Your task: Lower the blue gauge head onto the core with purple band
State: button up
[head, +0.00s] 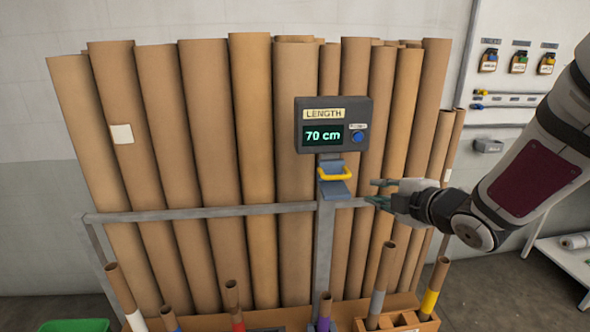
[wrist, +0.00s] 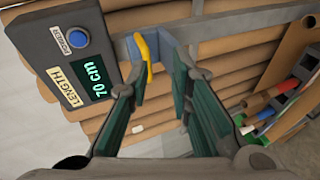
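The blue gauge head (head: 336,188) with its yellow handle (head: 336,175) sits on the grey post, just below the display box. The core with purple band (head: 324,312) stands upright low in the rack, below the gauge head, with a clear gap between; its lower part is cut off. My gripper (head: 378,191) is open and empty, just right of the yellow handle and apart from it. In the wrist view the yellow handle (wrist: 143,55) and blue head (wrist: 168,45) lie ahead of the open fingers (wrist: 157,80).
The LENGTH display (head: 323,135) reads 70 cm. Tall brown tubes (head: 258,170) stand behind a grey rail (head: 190,213). Several shorter banded cores, including one with yellow (head: 430,300) and one with red (head: 237,318), stand in front. A white side table (head: 565,255) is at right.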

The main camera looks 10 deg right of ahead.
aim_at(338, 178)
jog(key=w+a+y, duration=0.1)
jog(key=w+a, duration=0.1)
jog(key=w, duration=0.1)
jog(key=w+a+f+n, duration=0.1)
jog(key=w+a, duration=0.1)
jog(key=w, duration=0.2)
jog(key=w+a+n+y+p, duration=0.1)
jog(key=w+a, duration=0.1)
jog(key=w, duration=0.2)
jog(key=shift+a+f+t+y, duration=0.3)
jog(key=shift+a+t, duration=0.1)
jog(key=shift+c, duration=0.6)
grip_shut()
